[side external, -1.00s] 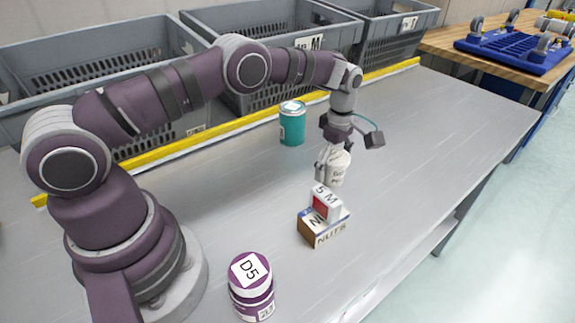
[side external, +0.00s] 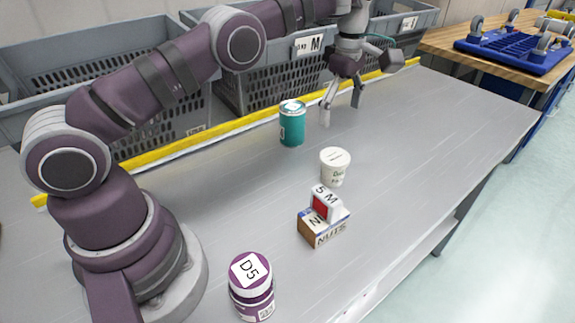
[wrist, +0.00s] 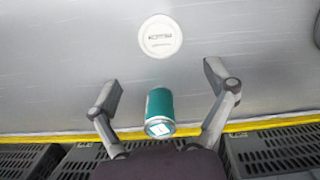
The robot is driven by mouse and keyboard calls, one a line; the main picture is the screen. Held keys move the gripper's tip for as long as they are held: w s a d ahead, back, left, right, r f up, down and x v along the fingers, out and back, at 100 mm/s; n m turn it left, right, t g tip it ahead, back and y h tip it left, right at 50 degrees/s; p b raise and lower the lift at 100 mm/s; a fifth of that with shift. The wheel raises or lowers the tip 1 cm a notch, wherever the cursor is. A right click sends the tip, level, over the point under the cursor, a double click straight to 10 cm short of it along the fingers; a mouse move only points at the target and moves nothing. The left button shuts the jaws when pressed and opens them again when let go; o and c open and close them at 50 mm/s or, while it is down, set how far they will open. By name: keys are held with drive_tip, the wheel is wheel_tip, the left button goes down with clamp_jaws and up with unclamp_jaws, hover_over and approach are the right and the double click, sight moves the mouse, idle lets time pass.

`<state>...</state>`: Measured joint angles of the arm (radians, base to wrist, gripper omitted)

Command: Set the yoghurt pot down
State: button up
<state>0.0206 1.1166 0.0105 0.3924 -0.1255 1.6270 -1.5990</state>
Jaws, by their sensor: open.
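The white yoghurt pot (side external: 335,168) stands upright on the grey table, behind the nuts box. In the wrist view its round lid (wrist: 160,37) shows from above, beyond the fingertips. My gripper (side external: 341,112) is open and empty, raised above the table toward its back edge, apart from the pot. In the wrist view its two fingers (wrist: 160,82) are spread wide, with a teal can (wrist: 160,108) showing below and between them.
The teal can (side external: 292,124) stands left of the pot. A nuts box (side external: 322,228) with a small red-and-white box (side external: 326,204) on it is in front. A purple jar (side external: 251,287) is near the front. Grey crates (side external: 270,85) line the back behind a yellow strip (side external: 170,150). The table's right side is clear.

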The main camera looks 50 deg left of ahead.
drive_tip(key=s+r+m+t, duration=0.3)
drive_tip(key=s+r+m, duration=0.6)
drive_tip(key=r+m, duration=0.2)
drive_tip(key=s+f+m+t, duration=0.2)
drive_tip(key=s+f+m, duration=0.2)
drive_tip(key=s+m, duration=0.4)
drive_tip(key=s, duration=0.3)
drive_tip(key=shift+s+f+m+t, duration=0.15)
drive_tip(key=shift+s+m+t, duration=0.1)
drive_tip(key=shift+m+t, duration=0.05)
